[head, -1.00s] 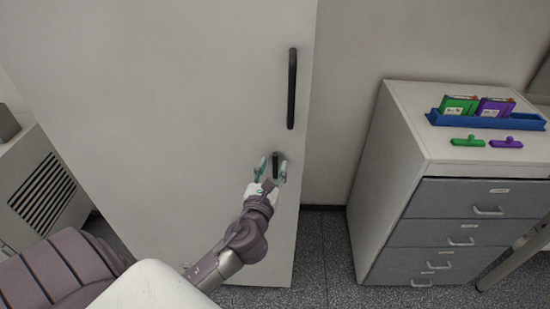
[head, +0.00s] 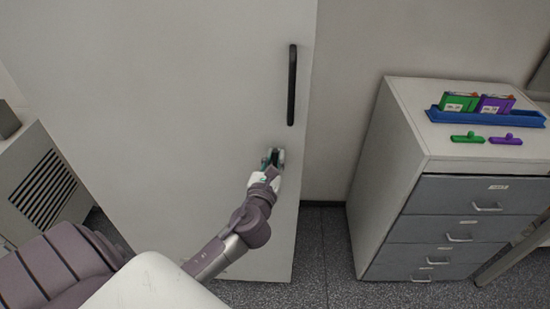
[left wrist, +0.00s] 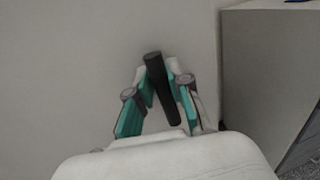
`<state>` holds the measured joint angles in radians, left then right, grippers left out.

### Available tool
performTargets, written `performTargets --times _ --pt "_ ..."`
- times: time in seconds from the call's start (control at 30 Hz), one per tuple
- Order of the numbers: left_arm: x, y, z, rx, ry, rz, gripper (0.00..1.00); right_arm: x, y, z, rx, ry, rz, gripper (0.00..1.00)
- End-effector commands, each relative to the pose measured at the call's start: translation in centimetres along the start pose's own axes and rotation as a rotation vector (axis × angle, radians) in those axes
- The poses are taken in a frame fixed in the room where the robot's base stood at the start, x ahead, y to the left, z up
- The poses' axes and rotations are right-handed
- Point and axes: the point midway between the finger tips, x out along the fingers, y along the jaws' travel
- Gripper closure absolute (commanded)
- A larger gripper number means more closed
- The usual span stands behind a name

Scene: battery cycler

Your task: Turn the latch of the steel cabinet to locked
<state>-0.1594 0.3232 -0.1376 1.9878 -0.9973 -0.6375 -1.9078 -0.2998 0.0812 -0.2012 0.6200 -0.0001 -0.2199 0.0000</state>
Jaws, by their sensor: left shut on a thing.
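The steel cabinet (head: 190,90) is a tall pale grey door filling the left and middle of the head view. Its small black latch (head: 274,153) sits low near the door's right edge, below the long handle, and is mostly hidden by my fingers. In the left wrist view the latch (left wrist: 160,88) is a dark bar standing nearly upright, its top leaning slightly left. My left gripper (head: 272,158) is shut on the latch; its teal-lined fingers (left wrist: 157,95) lie on both sides of the bar. My right gripper is in neither view.
A long black vertical handle (head: 292,86) is above the latch. To the right, a drawer unit (head: 400,150) carries a blue tray (head: 486,119) with green and purple boxes, and green and purple pieces before it. A vented grey unit (head: 35,185) stands at left.

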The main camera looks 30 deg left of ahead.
Motion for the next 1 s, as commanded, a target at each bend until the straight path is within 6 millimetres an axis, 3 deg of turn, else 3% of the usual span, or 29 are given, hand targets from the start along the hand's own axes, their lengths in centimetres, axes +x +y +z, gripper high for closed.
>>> performTargets --times 0.37,1.0 --pt "-0.1 0.0 -0.3 -0.120 -0.025 -0.003 1.00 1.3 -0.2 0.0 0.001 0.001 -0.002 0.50" --pt "-0.2 0.7 -0.7 -0.691 -0.140 -0.003 1.00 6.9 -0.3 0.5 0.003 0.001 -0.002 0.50"
